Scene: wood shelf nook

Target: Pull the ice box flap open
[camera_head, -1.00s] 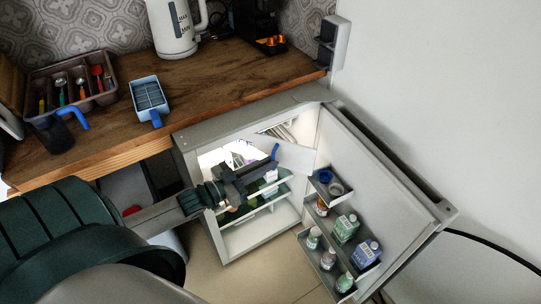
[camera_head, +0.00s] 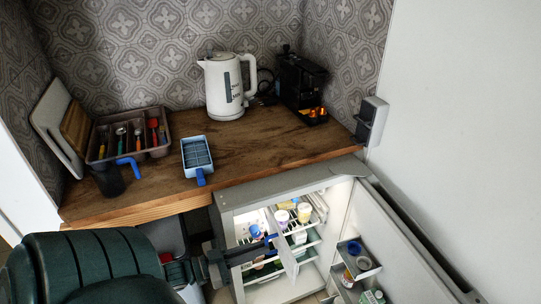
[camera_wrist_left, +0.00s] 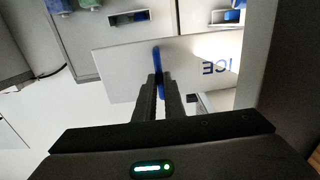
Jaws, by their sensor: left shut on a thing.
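The ice box flap (camera_head: 287,259) is a pale panel in the upper part of the open fridge, standing out from the compartment in the head view. Its face (camera_wrist_left: 122,75) shows in the left wrist view with blue "ICE" lettering. A blue handle (camera_wrist_left: 157,55) sits on it and also shows in the head view (camera_head: 271,238). My left gripper (camera_wrist_left: 159,88) is shut on the blue handle; in the head view it (camera_head: 264,243) reaches in from the left. My right gripper is not in view.
The fridge door (camera_head: 392,240) stands open to the right, its racks holding bottles and cartons. Small tubs (camera_head: 282,216) sit inside the fridge. Above, the wooden counter (camera_head: 255,145) carries a white kettle (camera_head: 224,90), a cutlery tray (camera_head: 103,151) and a coffee machine (camera_head: 300,85).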

